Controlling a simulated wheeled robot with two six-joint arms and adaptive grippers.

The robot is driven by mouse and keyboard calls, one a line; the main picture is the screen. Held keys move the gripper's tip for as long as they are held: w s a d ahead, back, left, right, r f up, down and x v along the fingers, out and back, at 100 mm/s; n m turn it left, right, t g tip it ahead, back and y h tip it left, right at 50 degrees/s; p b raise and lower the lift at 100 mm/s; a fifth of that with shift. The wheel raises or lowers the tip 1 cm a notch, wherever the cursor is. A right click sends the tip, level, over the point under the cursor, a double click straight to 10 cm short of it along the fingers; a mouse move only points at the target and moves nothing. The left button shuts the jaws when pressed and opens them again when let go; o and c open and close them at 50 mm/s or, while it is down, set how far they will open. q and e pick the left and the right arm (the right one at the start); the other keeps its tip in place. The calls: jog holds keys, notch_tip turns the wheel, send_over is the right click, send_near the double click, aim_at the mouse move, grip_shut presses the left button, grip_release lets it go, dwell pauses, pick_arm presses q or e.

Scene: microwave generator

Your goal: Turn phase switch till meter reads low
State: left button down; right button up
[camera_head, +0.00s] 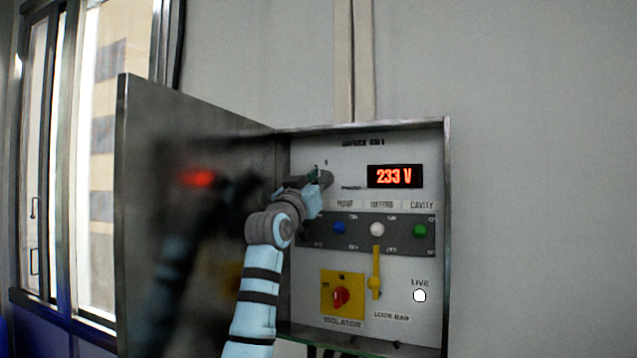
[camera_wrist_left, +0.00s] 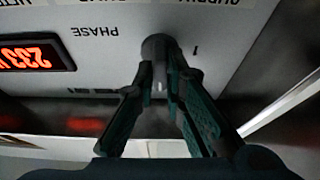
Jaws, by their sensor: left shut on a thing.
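The phase switch is a grey round knob on the upper left of the cabinet panel. It shows in the head view (camera_head: 326,178) and in the left wrist view (camera_wrist_left: 158,46), beside the word PHASE. The meter (camera_head: 395,176) reads 233 V in red digits; part of it shows upside down in the left wrist view (camera_wrist_left: 36,55). My left gripper (camera_head: 313,183) is at the knob, and in the left wrist view its two fingers (camera_wrist_left: 160,75) are shut on it, one on each side. My right gripper is not in view.
The open cabinet door (camera_head: 190,230) stands left of my left arm. Below are a switch strip (camera_head: 398,235) with blue, white and green knobs, a yellow lock bar (camera_head: 375,270), a red-and-yellow isolator (camera_head: 341,295) and a white live lamp (camera_head: 419,296).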

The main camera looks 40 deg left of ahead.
pick_arm(q)
jog(key=shift+n, duration=0.3)
jog(key=shift+d+r+n+g+y+b, duration=0.1)
jog(key=shift+n+g+y, duration=0.65)
jog(key=shift+n, duration=1.15)
jog(key=shift+n+g+y+b, duration=0.15)
jog(key=shift+n+g+y, duration=0.55)
jog(key=shift+n, duration=1.2)
jog(key=shift+d+r+n+g+y+b, duration=0.1)
jog(key=shift+n+g+y, duration=0.35)
jog(key=shift+n+y, duration=1)
jog(key=shift+n+h, duration=0.5)
jog(key=shift+n, duration=0.05)
jog(key=c, duration=1.7)
grip_release()
jog(key=shift+a, duration=0.1)
jog(key=shift+o, duration=0.2)
jog(key=shift+f, duration=0.1)
